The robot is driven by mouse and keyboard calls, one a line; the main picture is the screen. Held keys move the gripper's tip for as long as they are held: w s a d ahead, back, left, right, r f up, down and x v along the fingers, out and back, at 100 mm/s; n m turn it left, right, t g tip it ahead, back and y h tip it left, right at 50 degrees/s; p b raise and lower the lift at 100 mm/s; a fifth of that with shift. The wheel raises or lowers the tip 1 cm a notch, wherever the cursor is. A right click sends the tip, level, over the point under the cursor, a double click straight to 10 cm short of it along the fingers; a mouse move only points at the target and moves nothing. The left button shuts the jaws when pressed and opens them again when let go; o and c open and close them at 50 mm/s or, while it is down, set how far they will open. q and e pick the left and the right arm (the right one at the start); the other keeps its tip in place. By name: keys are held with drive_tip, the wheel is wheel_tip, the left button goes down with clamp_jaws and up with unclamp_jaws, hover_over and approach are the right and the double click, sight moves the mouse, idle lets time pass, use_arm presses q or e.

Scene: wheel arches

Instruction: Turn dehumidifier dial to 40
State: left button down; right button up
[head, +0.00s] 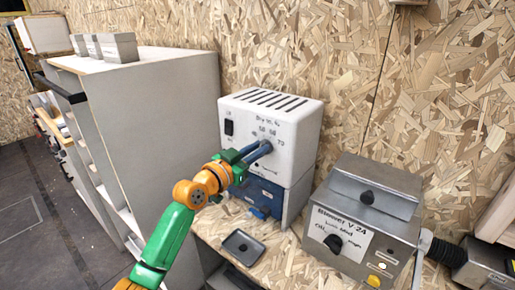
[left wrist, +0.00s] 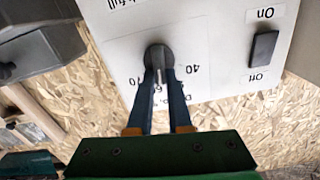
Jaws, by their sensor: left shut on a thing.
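The dehumidifier (head: 296,125) is a white box with top slots, standing on a blue base against the wall. Its front carries a dark dial (left wrist: 158,57) with numbers around it, among them 40 and 70. In the left wrist view the dial's pointer part points down, between the 40 and the 70; the exact number is hidden by my fingers. My left gripper (head: 265,147) reaches the dial from the front. It is shut on the dial, one finger on each side (left wrist: 161,80). My right gripper is not in view.
An on/off switch (head: 229,128) sits on the dehumidifier's front, left of the dial. A grey blower box (head: 362,215) with a knob stands to the right. A small dark tray (head: 243,246) lies on the bench in front. A tall grey cabinet (head: 165,125) stands to the left.

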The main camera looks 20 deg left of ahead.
use_arm(q)
drive_tip(key=n+p, duration=0.1)
drive_tip(key=n, duration=0.3)
drive_tip(key=n+p, duration=0.1)
drive_tip(key=n, duration=0.4)
drive_tip(key=a+n+p, duration=0.1)
drive_tip(key=n, duration=0.3)
drive_tip(key=shift+w+a+f, duration=0.1)
drive_tip(key=shift+w+f, duration=0.1)
drive_tip(key=shift+f, duration=0.1)
drive_tip(key=shift+n, duration=0.4)
drive_tip(key=c, duration=0.8)
unclamp_jaws()
drive_tip(key=shift+c, duration=0.2)
drive_tip(key=v, duration=0.7)
drive_tip(key=shift+b, duration=0.3)
